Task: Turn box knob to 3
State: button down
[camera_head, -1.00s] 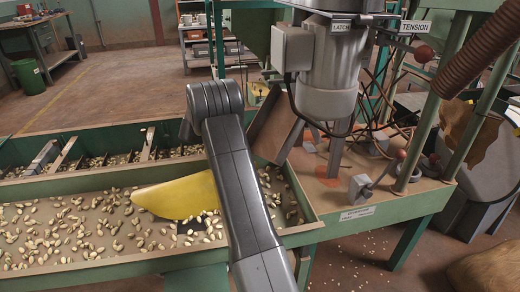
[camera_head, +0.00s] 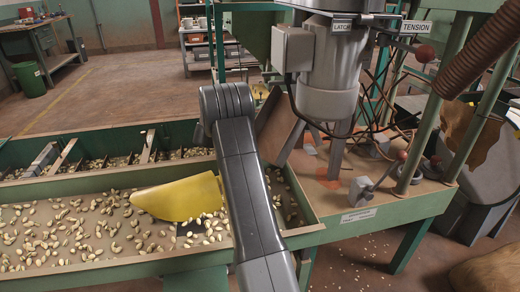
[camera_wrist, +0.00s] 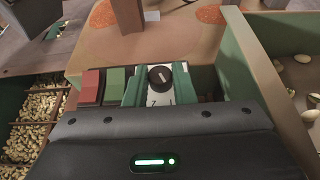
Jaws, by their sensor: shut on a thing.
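In the wrist view a round black knob (camera_wrist: 160,77) with a white pointer line stands on a white dial plate (camera_wrist: 158,99). The pointer aims up the picture and slightly left. A mark that looks like a 7 shows on the plate at the lower left; the other numbers are hidden or too small to read. My gripper (camera_wrist: 161,81) shows as green fingers on the left and right of the knob, shut on it. In the head view my own arm shows, but the gripper and the knob cannot be made out.
A red button (camera_wrist: 90,86) and a green button (camera_wrist: 114,84) sit left of the knob. A wooden-edged wall (camera_wrist: 262,70) rises on the right. In the head view, nut trays (camera_head: 100,262) with a yellow scoop (camera_head: 180,197) lie left of the machine table (camera_head: 365,215).

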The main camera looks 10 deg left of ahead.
jog(key=shift+m+g, duration=0.3)
jog(key=shift+w+f+m+g+h+b, duration=0.1)
jog(key=shift+m+g+h+b, duration=0.15)
jog(key=shift+m+g, duration=0.25)
jog(key=shift+w+f+m+g+h+b, duration=0.15)
jog(key=shift+m+g+b, duration=0.15)
jog(key=shift+m+g, duration=0.2)
jog(key=shift+r+m+g, duration=0.25)
jog(key=shift+m+g, duration=0.35)
jog(key=shift+g, duration=0.2)
jog(key=g+p, duration=0.1)
jog(key=m+g+p, duration=0.1)
jog(key=p, duration=0.1)
jog(key=shift+w+r+m, duration=0.1)
jog(key=shift+r+m, duration=0.1)
jog(key=shift+m, duration=0.1)
jog(key=shift+f+m+g+p, duration=0.15)
jog(key=shift+m+g+p, duration=0.2)
jog(key=shift+p, duration=0.5)
jog(key=c, duration=1.2)
grip_release()
jog(key=shift+f+b, duration=0.25)
jog(key=shift+b, duration=0.65)
